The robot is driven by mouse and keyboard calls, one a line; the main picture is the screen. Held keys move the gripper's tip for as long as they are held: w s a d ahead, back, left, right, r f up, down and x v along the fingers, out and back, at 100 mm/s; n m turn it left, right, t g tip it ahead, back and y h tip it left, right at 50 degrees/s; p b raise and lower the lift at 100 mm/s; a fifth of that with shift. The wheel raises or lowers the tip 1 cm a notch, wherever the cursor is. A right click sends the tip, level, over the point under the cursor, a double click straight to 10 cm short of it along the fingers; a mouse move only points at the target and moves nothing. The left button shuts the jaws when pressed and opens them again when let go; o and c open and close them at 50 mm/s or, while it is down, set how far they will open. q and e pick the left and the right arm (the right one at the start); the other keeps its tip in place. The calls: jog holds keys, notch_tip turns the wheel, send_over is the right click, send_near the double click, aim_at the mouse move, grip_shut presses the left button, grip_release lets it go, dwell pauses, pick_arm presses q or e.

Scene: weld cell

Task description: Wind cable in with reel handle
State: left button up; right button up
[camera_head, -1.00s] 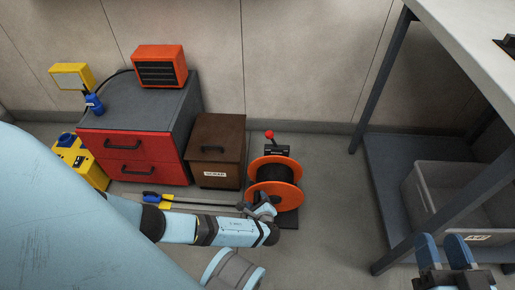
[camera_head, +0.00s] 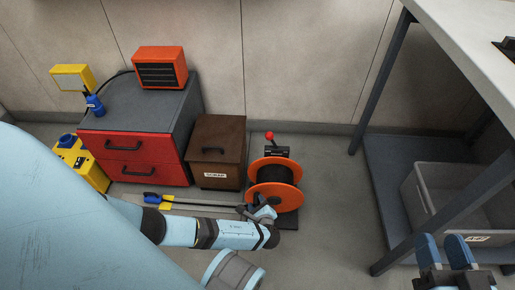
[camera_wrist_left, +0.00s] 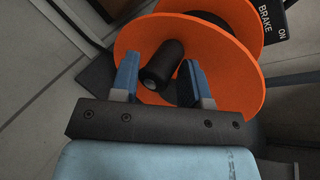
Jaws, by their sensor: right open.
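The cable reel (camera_head: 285,196) stands on the floor with two orange flanges and dark cable wound between them. Its black crank handle (camera_wrist_left: 163,67) sticks out from the near flange in the left wrist view. My left gripper (camera_wrist_left: 160,82) is open with a blue finger on each side of the handle; I see no firm closure on it. In the head view the left gripper (camera_head: 262,212) is at the reel's lower left. A dark cable (camera_head: 205,206) runs along the floor to a blue plug (camera_head: 151,198). My right gripper (camera_head: 446,250) is open and empty.
A red-knobbed brake lever (camera_head: 270,136) stands behind the reel. A brown scrap box (camera_head: 216,150) and red drawer cabinet (camera_head: 135,150) are left of it. A workbench (camera_head: 470,40) with a grey bin (camera_head: 470,195) below stands right. Floor between is clear.

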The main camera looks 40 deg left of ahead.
dwell(0.4)
pick_arm(q)
jog(key=shift+s+a+f+b, duration=0.15)
jog(key=shift+f+b, duration=0.2)
jog(key=shift+f, duration=0.15)
jog(key=shift+s+a+f+b, duration=0.15)
jog(key=shift+a+f+b, duration=0.15)
jog(key=shift+f, duration=0.3)
jog(key=shift+s+a+f+b, duration=0.15)
jog(key=shift+f+b, duration=0.25)
jog(key=shift+f, duration=0.15)
